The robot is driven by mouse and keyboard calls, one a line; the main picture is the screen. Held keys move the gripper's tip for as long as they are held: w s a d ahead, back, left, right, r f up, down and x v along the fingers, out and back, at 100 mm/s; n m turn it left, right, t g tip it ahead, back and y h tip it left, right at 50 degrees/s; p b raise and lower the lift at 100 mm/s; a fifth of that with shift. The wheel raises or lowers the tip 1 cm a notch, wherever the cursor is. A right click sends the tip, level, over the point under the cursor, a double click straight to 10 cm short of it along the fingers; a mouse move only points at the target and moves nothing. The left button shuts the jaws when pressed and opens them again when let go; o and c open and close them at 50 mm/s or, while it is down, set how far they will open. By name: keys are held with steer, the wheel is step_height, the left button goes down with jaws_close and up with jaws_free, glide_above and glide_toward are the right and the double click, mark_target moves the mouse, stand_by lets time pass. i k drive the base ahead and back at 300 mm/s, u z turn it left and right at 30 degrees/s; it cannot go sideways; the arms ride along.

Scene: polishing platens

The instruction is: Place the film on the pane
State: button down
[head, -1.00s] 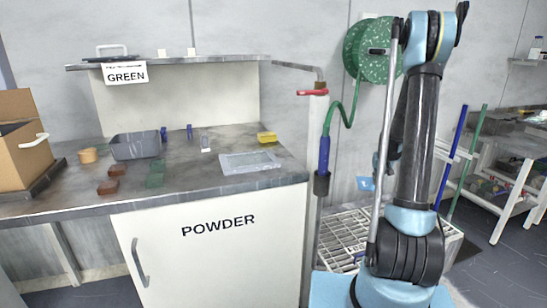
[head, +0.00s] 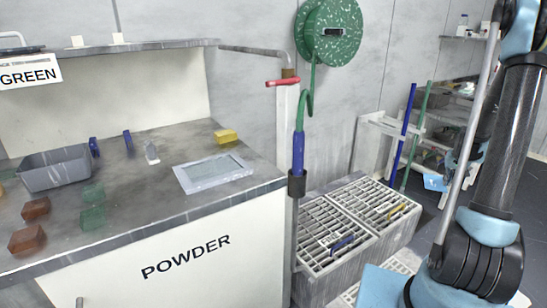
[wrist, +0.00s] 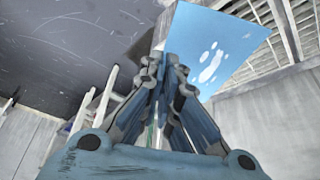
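A pale, flat, framed sheet with a greyer inner rectangle, seemingly the pane (head: 213,172), lies on the bench top near its right front corner. I cannot make out a separate film on or beside it. A small clear upright piece (head: 151,153) stands to its left; I cannot tell if it is the film. My gripper (wrist: 167,60) has its fingertips together in the wrist view, with nothing visible between them. It is away from the bench. In the head view the arm stands at the right and the fingers cannot be made out.
A yellow block (head: 226,136) sits behind the pane. A grey tray (head: 55,168), brown blocks (head: 27,239) and green blocks (head: 93,218) are to the left. A hose (head: 299,145) hangs beside the bench's right edge. Grated crates (head: 345,225) stand right of the bench.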

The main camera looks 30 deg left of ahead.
mark_target(213, 169)
steer(key=z, duration=0.25)
steer(key=k, duration=2.85)
steer(key=u, duration=0.55)
steer(key=i, duration=1)
